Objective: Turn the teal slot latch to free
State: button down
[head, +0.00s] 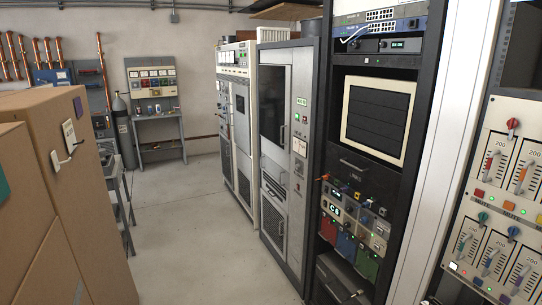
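I cannot make out for certain which part is the teal slot latch. A rack (358,165) in the middle right holds a row of small modules with coloured knobs and red, blue and green fronts (346,244), too small to read. A further small teal part (478,282) is lower down. My gripper is not in view.
Tall brown boxes (95,190) fill the left side. A grey cabinet (285,150) stands left of the rack. Bare concrete floor (195,235) lies open between the boxes and cabinets. A gas cylinder (123,130) and small bench (158,130) stand at the back.

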aim_at(483, 216)
jog(key=z, duration=1.75)
